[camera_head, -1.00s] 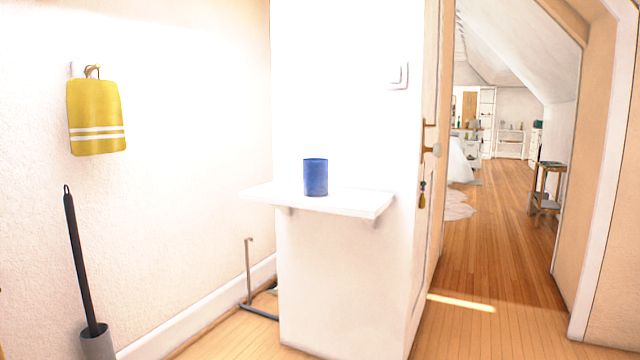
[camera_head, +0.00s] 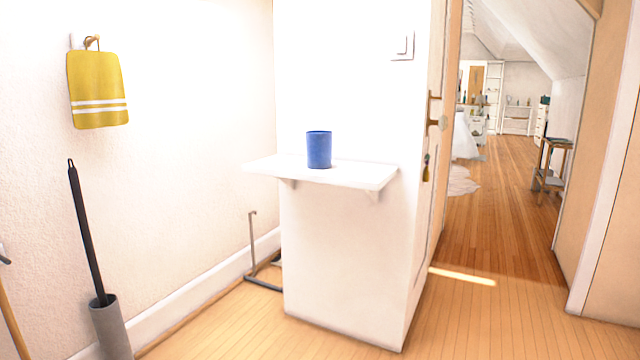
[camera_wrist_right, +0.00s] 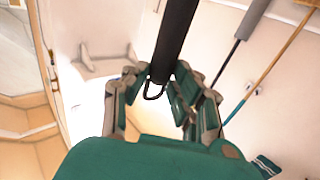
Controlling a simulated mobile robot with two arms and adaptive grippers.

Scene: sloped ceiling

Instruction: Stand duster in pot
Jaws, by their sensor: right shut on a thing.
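The blue pot (camera_head: 319,150) stands upright on the white wall shelf (camera_head: 345,177) in the head view. In the right wrist view my right gripper (camera_wrist_right: 163,92) is shut on a black rod with a small loop at its end, which I take to be the handle of the duster (camera_wrist_right: 176,32). The rod runs out of the top of that view, so the duster's other end is hidden. The right gripper and the held duster do not show in the head view. My left gripper is in neither view.
A black stick with a grey cylinder (camera_head: 110,328) at its foot leans by the left wall, near a wooden handle (camera_head: 12,318). A yellow cloth (camera_head: 97,90) hangs above. A metal stand (camera_head: 250,250) is left of the white block. Floor is clear in front and through the doorway.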

